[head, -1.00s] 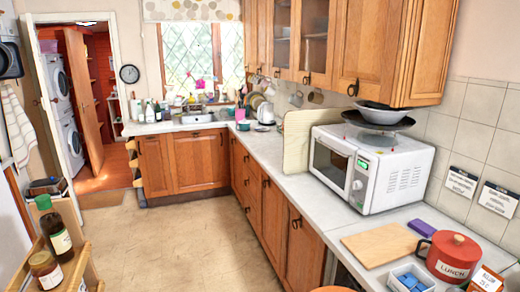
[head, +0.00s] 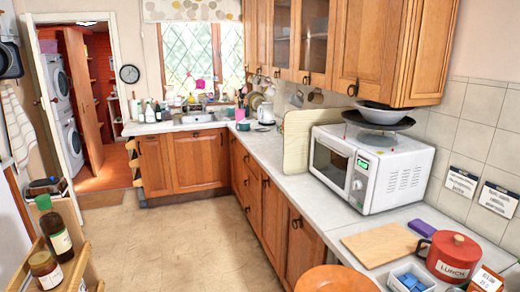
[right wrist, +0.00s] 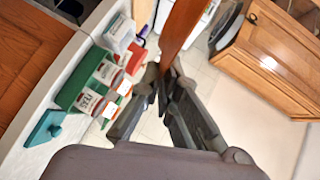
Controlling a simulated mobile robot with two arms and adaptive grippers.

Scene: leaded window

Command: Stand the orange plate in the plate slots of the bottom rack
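The orange plate (head: 335,279) shows at the bottom edge of the head view, in front of the worktop, with its lower part cut off. In the right wrist view the plate (right wrist: 181,28) is seen nearly edge-on as a brown-orange band. My right gripper (right wrist: 165,82) has its fingers on either side of the plate's near edge and is shut on it. The right gripper does not show in the head view. My left gripper is in neither view. No bottom rack or plate slots show.
The worktop holds a microwave (head: 372,167), a wooden board (head: 381,244), a red lunch pot (head: 453,256) and a white tub (head: 411,279) near the plate. A wooden trolley (head: 84,262) with bottles stands at left. The middle floor (head: 185,245) is clear.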

